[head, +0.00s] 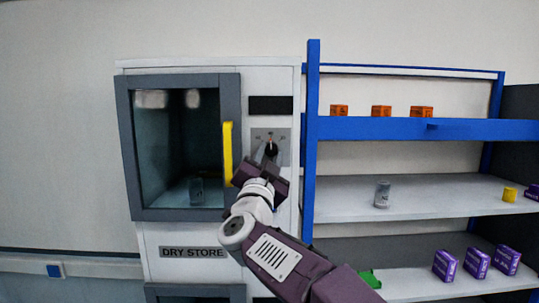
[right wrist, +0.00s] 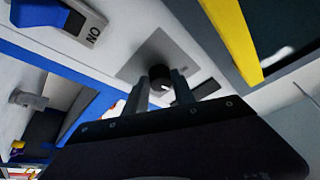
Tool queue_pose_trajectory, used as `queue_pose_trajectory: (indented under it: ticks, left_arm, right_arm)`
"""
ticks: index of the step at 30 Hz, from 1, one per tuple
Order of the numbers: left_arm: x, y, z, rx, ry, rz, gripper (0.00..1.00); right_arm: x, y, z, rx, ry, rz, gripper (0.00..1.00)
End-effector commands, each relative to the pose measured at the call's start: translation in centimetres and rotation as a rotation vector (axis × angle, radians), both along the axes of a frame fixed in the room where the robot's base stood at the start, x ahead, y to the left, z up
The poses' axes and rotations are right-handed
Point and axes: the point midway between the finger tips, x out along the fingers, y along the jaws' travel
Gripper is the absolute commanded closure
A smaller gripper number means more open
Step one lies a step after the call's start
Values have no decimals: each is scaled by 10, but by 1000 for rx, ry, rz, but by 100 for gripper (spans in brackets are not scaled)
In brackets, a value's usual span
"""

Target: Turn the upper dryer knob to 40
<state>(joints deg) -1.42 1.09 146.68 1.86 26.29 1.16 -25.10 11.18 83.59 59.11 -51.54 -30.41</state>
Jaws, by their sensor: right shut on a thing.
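The upper dryer knob (head: 271,149) is dark and round, on a grey dial plate (head: 284,134) right of the upper dryer's window. The dial's marks are too small to read surely. My right gripper (head: 268,159) reaches up to the knob from below. In the right wrist view, the two fingers of my right gripper (right wrist: 166,82) are on either side of the knob (right wrist: 152,62) and shut on it. The fingers and the gripper body hide part of the knob, so its exact pointing cannot be told. My left gripper is not in view.
A yellow handle (head: 227,150) stands on the dryer door, close left of my right gripper. A blue shelf post (head: 312,100) rises close on the right. The shelves hold orange boxes (head: 381,112), a can (head: 382,194) and purple boxes (head: 477,263). A dark display (head: 271,105) is above the knob.

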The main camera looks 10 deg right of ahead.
Motion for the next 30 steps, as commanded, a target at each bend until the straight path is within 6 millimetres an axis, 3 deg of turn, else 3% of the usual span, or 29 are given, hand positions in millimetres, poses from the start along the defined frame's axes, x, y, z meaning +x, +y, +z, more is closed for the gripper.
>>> queue_pose_trajectory:
  ticks: [18, 19, 21, 30]
  left_arm:
    - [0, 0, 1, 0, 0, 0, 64]
    - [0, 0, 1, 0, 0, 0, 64]
    - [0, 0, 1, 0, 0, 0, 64]
    - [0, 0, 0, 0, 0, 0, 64]
  right_arm:
    - [0, 1, 0, 36, -6, 1, 100]
    - [0, 1, 0, 36, -6, 1, 61]
    - [0, 1, 0, 35, -6, 0, 47]
    - [-1, 1, -1, 35, -6, 1, 47]
